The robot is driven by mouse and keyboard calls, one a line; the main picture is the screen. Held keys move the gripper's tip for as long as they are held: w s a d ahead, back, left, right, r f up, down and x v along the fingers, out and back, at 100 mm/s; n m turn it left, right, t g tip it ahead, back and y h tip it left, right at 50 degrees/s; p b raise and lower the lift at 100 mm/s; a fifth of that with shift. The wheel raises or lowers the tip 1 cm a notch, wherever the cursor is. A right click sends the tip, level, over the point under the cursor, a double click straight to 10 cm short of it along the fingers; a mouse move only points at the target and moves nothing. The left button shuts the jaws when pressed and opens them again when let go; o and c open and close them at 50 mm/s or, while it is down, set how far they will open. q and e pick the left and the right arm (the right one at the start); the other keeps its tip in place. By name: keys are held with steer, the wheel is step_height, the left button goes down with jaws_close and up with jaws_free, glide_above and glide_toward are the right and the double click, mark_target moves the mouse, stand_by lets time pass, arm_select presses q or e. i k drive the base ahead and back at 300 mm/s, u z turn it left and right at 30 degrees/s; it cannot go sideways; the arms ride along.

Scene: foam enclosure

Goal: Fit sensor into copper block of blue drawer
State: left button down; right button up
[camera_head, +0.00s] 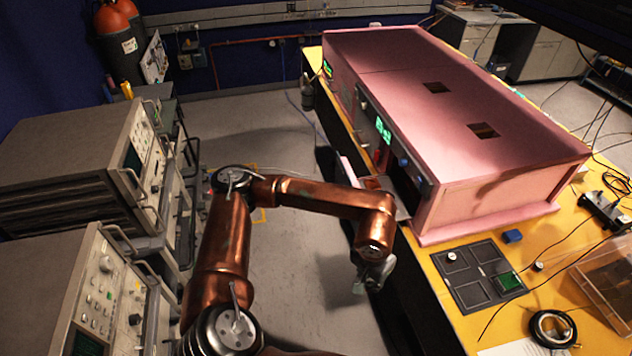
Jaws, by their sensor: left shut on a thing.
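My left arm, copper-coloured, reaches in from the lower left. My left gripper (372,282) hangs at its end, pointing down beside the yellow table's near edge. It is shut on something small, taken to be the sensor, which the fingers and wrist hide. An open drawer (400,210) juts from the front of the pink foam enclosure, beyond the gripper and partly behind my arm. A reddish-brown patch (371,183), possibly the copper block, shows in it. Whether this drawer is the blue one I cannot tell. My right gripper is not in view.
The pink foam enclosure (450,100) fills much of the yellow table (450,315). A dark panel (462,284), a blue block (512,236) and a clear box (605,275) lie in front. Instrument racks (75,155) stand left. Grey floor (300,235) is open between.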

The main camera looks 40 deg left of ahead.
mark_target(373, 184)
steer(key=u, duration=1.75)
steer(key=i, duration=1.8)
steer(key=z, duration=2.15)
